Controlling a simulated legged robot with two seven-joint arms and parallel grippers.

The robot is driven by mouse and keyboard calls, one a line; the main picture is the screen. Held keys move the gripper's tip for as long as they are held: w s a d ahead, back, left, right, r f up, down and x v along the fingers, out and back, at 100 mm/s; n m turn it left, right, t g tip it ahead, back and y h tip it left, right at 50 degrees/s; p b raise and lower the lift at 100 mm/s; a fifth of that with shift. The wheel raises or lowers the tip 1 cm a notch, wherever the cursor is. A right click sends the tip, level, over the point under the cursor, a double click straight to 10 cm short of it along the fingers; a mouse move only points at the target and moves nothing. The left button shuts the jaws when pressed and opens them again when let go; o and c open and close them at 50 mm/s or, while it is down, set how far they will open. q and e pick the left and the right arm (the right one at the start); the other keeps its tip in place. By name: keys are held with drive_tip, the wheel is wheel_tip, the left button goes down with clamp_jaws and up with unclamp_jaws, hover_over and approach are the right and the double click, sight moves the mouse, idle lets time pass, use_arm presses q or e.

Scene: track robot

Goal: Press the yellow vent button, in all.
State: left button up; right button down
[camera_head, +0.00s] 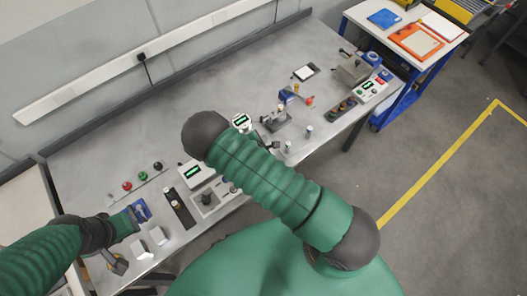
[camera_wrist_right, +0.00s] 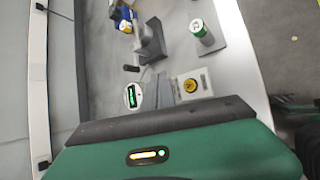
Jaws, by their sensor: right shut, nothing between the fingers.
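The yellow vent button (camera_wrist_right: 190,86) shows in the right wrist view as a round yellow disc on a pale square plate. It lies just right of the fingers of my right gripper (camera_wrist_right: 164,86), which are shut and empty. Whether they touch the plate I cannot tell. In the head view my right arm hides the button and most of this gripper.
A small green-lit display (camera_wrist_right: 131,96) stands left of the fingers. A lever device (camera_wrist_right: 150,42) and a green-topped cylinder (camera_wrist_right: 199,29) stand beyond. In the head view, control boxes (camera_head: 208,197) and red, green and black knobs (camera_head: 142,174) sit on the grey bench (camera_head: 215,85). Bare bench lies toward the wall.

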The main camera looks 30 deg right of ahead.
wheel_tip(320, 180, down, 6)
drive_tip(key=b, duration=0.4)
drive_tip(key=shift+a+f+b, duration=0.3)
drive_tip(key=shift+f+b, duration=0.05)
drive_tip(key=shift+a+r, duration=0.1)
drive_tip(key=shift+d, duration=0.4)
drive_tip(key=shift+a, duration=0.3)
drive_tip(key=shift+d, duration=0.2)
drive_tip(key=shift+a, duration=0.1)
idle(0.4)
